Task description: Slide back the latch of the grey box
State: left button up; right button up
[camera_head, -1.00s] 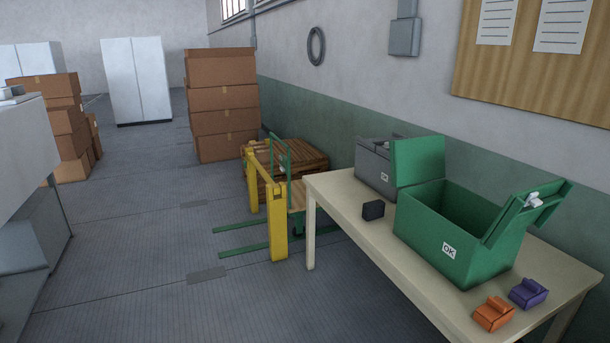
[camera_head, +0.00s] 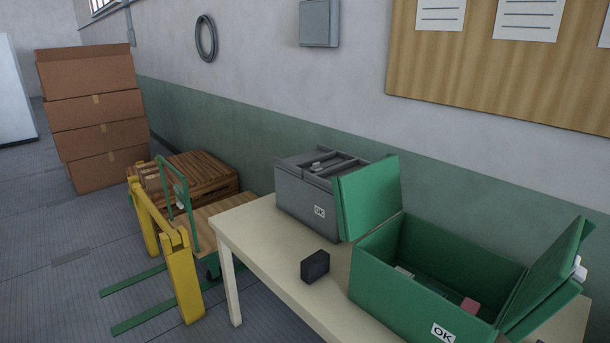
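The grey box (camera_head: 304,195) stands at the back of the table, near the wall, with an "OK" label on its front. Its top looks closed, with a dark raised bar and a small light piece (camera_head: 316,167) on it that may be the latch; it is too small to tell how the latch sits. A raised green flap of the green box covers the grey box's right side. Neither of my grippers is in view.
The open green box (camera_head: 400,296) stands on the cream table (camera_head: 275,262), with its flaps raised and a few small things inside. A small black block (camera_head: 315,266) lies in front. A yellow barrier (camera_head: 181,273), a green cart (camera_head: 175,201) and stacked cartons (camera_head: 95,120) stand left of the table.

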aim_at(315, 168)
jog(key=i+j+z, duration=0.45)
jog(key=z, duration=0.25)
jog(key=i+j+z, duration=0.2)
jog(key=z, duration=0.3)
jog(key=i+j, duration=0.15)
jog(key=j, duration=0.25)
jog(key=i+j+z, duration=0.1)
jog(key=j, duration=0.3)
jog(key=i+j, duration=0.15)
jog(key=j, duration=0.3)
jog(key=i+j+z, duration=0.1)
jog(key=j, duration=0.3)
jog(key=i+j, duration=0.1)
jog(key=j, duration=0.35)
jog(key=z, duration=0.05)
